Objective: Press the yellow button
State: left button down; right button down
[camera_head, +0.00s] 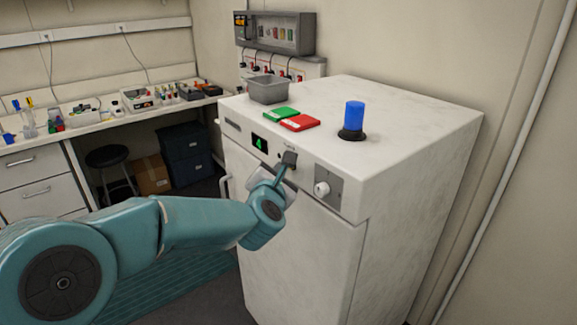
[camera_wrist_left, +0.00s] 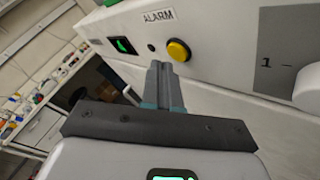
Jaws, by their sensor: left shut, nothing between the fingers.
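The yellow button (camera_wrist_left: 179,50) is a round dome in a dark ring on the front panel of the white machine (camera_head: 300,240), seen in the left wrist view. In the head view my left gripper hides it. My left gripper (camera_head: 289,158) is shut and empty, in front of the panel. In the left wrist view its fingertips (camera_wrist_left: 160,66) are just below and left of the button. I cannot tell whether they touch the panel. My right gripper is in neither view.
The panel has an ALARM label (camera_wrist_left: 158,16), a green display (camera_head: 259,143) and a white knob (camera_head: 322,189). On top are a blue beacon (camera_head: 354,117), a grey bin (camera_head: 267,89), a green case (camera_head: 281,115) and a red case (camera_head: 300,122). A cluttered bench (camera_head: 88,130) stands left.

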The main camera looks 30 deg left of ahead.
pick_arm(q)
jog(key=s+b, duration=0.1)
jog(key=s+a+b, duration=0.1)
jog(key=s, duration=0.1)
jog(key=s+a+b, duration=0.1)
jog(key=s, duration=0.1)
jog(key=shift+s+a, duration=0.15)
jog(key=shift+s, duration=0.1)
dwell(0.7)
